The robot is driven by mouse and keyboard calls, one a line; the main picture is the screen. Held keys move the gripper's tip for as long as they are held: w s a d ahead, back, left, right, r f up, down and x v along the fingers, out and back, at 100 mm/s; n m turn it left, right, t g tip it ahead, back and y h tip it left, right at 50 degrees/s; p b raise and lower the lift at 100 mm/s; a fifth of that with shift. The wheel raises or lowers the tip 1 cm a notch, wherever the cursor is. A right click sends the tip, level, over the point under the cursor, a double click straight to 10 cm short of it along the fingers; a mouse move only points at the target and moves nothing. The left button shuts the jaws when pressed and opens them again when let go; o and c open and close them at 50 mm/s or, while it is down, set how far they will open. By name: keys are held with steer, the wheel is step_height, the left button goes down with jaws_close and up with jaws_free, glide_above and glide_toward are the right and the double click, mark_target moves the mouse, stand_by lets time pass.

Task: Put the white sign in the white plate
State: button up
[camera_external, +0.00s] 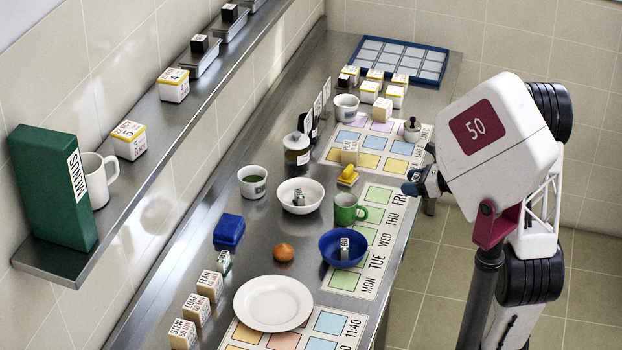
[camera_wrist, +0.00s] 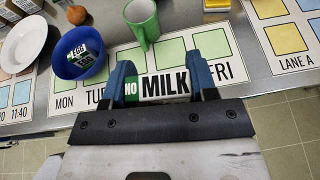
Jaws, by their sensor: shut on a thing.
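My gripper (camera_wrist: 159,84) is shut on the white sign (camera_wrist: 166,84), which reads "NO MILK" and has a green left end. The blue fingers are at the sign's two ends. In the external view my gripper (camera_external: 424,182) is at the counter's front edge, right of the green mug; the sign cannot be made out there. The white plate (camera_external: 246,302) lies at the near end of the counter, left of the blue bowl and well away from my gripper, with nothing on it.
Between my gripper and the plate stand a green mug (camera_external: 345,210) and a blue bowl (camera_external: 328,246) holding a small labelled item. A white bowl (camera_external: 288,189), an onion (camera_external: 284,253) and a yellow block (camera_external: 347,175) are also nearby. Some bare counter lies left of the onion.

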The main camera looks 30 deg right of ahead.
steer(key=s+a+n+g+y, duration=0.2)
steer(key=s+a, duration=0.2)
steer(key=a, duration=0.8)
steer(key=s+a+n+g+y, duration=0.1)
steer(key=s+a+n+g, duration=0.3)
steer(key=a, duration=0.8)
steer(key=s+a+n+g+y, duration=0.1)
steer(key=s+a+n+g, duration=0.1)
steer(key=s+a, duration=0.65)
steer(key=s+a+n+g+y, duration=0.1)
steer(key=s+a+n+g, duration=0.1)
steer(key=s+a, duration=0.65)
step_height(320, 180, down, 5)
steer(key=s+d, duration=0.2)
steer(key=shift+s, duration=0.25)
steer(key=shift+f, duration=0.1)
steer(key=w+a, duration=0.3)
steer(key=w+a+f, duration=0.1)
steer(key=w+a, duration=0.7)
steer(key=shift+w+a+f, duration=0.1)
steer(key=shift+w+f, duration=0.1)
steer(key=shift+f, duration=0.05)
